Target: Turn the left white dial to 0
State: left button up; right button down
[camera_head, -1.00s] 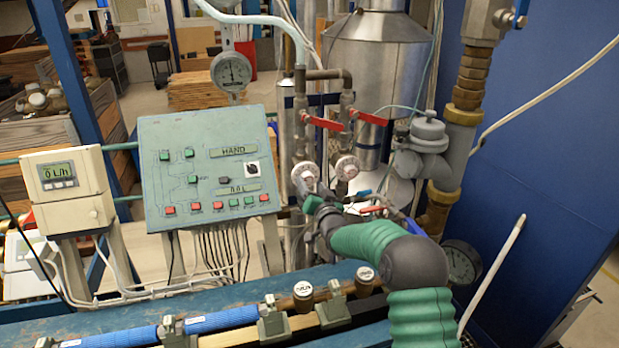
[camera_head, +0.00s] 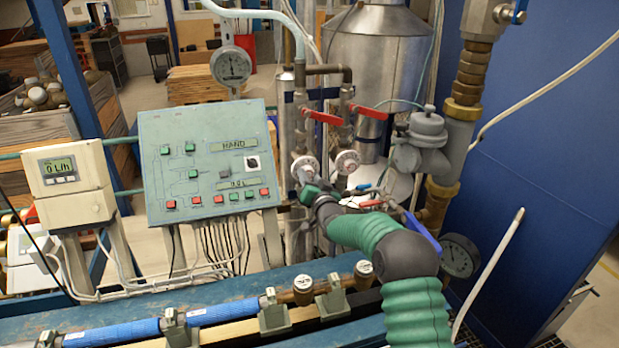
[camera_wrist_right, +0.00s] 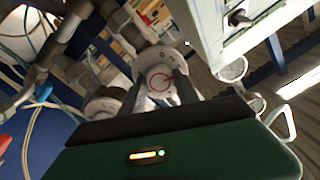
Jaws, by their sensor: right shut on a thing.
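Two white dials sit side by side on the pipes below red lever handles. The left white dial (camera_head: 305,167) has my right gripper (camera_head: 310,189) at its lower front, and the fingers hide its lower part. In the right wrist view, the left dial (camera_wrist_right: 160,80) shows a red ring and sits between the fingertips of my right gripper (camera_wrist_right: 163,92), which is shut on it. The right white dial (camera_head: 347,162) is clear of the fingers. The dial's reading is too small to tell. My left gripper is not in view.
A green control panel (camera_head: 205,211) stands left of the dials, and a meter box (camera_head: 68,182) reading 0 L/h is farther left. Red lever handles (camera_head: 322,117) are just above the dials. A pipe row with blue sections (camera_head: 112,332) runs along the front.

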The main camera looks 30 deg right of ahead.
jog(key=shift+f+n+b, duration=0.15)
jog(key=shift+n+b, duration=0.25)
jog(key=shift+b, duration=0.35)
jog(key=shift+n+b, duration=5.6)
jog(key=shift+b, duration=0.45)
jog(key=c, duration=0.9)
grip_release()
